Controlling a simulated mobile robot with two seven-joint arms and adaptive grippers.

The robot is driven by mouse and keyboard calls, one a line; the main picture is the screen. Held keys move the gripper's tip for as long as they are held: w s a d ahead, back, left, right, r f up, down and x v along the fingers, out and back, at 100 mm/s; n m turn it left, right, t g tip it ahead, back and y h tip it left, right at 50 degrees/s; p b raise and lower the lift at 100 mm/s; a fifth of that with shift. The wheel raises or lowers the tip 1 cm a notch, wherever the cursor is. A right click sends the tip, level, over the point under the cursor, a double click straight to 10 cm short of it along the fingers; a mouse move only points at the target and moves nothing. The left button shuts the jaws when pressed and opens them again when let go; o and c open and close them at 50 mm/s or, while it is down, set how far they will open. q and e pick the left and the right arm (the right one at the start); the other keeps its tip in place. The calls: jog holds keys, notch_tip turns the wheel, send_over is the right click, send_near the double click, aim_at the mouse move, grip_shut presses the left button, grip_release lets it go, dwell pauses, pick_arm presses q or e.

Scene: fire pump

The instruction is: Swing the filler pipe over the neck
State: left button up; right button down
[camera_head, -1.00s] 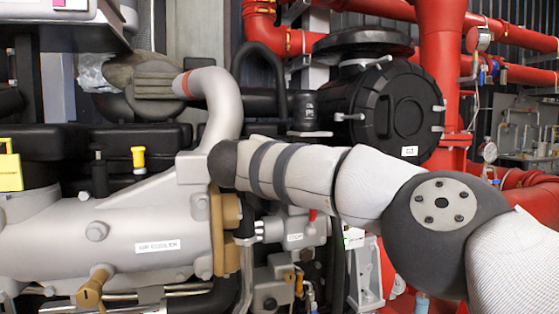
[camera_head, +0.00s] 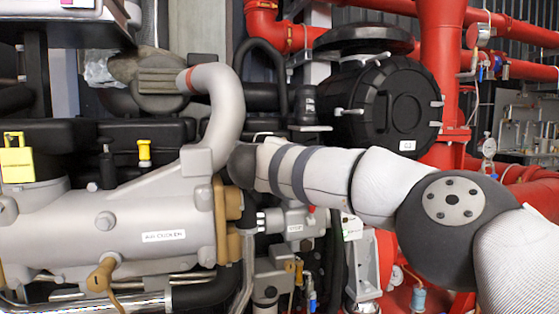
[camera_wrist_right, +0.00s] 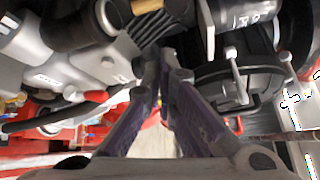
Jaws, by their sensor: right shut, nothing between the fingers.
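I cannot tell for sure which parts are the filler pipe and the neck. A curved grey pipe (camera_head: 228,108) with a red band rises from the grey manifold (camera_head: 130,215) and bends left at its top. My right arm comes in from the right in the head view, and its dark rounded joint lies just right of the pipe's foot. My right gripper is hidden there. In the right wrist view my right gripper (camera_wrist_right: 163,62) is shut, its fingertips together and empty, below dark ribbed engine parts. My left gripper is in neither view.
A round black housing (camera_head: 402,108) stands behind my right arm. Red pipes (camera_head: 437,70) run along the right and top. A yellow block (camera_head: 17,163) and a yellow cap (camera_head: 144,151) are at the left. Engine parts crowd the gripper; a pale floor (camera_wrist_right: 153,143) shows between the fingers.

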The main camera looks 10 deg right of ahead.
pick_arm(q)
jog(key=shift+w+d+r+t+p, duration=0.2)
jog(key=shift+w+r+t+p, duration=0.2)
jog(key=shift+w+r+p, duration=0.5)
pick_arm(e)
jog(key=a+v, duration=0.1)
jog(key=v, duration=0.8)
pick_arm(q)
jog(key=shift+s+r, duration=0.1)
pick_arm(e)
jog(key=shift+s+a, duration=0.1)
jog(key=shift+a, duration=0.05)
